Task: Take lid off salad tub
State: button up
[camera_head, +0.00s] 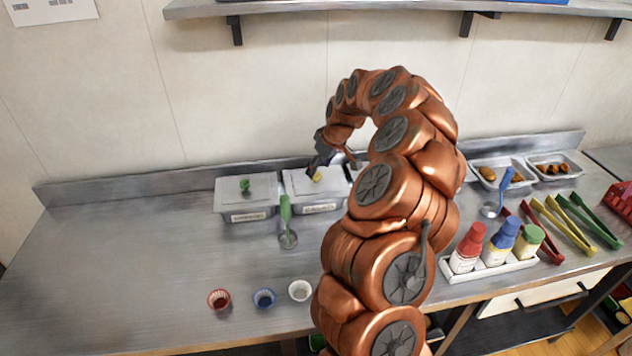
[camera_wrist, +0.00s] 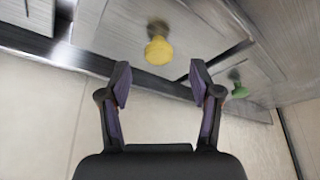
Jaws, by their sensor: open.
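Two lidded tubs stand side by side at the back of the steel counter. The left tub (camera_head: 248,212) has a pale lid (camera_head: 262,186) with a green knob (camera_head: 245,187). The right tub (camera_head: 318,204) has a pale lid (camera_head: 300,184) with a yellow knob (camera_head: 317,175). Both have front labels too small to read, so I cannot tell which is the salad tub. My gripper (camera_head: 318,167) is at the right tub's yellow knob. In the wrist view my open gripper (camera_wrist: 160,82) has the yellow knob (camera_wrist: 159,50) just beyond its fingertips, centred, with the green knob (camera_wrist: 239,88) to the right.
A green-handled ladle (camera_head: 286,222) lies before the tubs. Three small cups (camera_head: 264,298) stand at the front edge. Right of my arm are a bottle rack (camera_head: 490,268), a blue-handled ladle (camera_head: 497,200), tongs (camera_head: 562,226) and food trays (camera_head: 501,163). The counter's left is clear.

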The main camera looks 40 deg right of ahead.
aim_at(316, 174)
jog(key=shift+p+x, duration=1.15)
jog(key=shift+x, duration=1.3)
jog(key=shift+r, duration=0.1)
jog(key=shift+c, duration=0.3)
grip_shut()
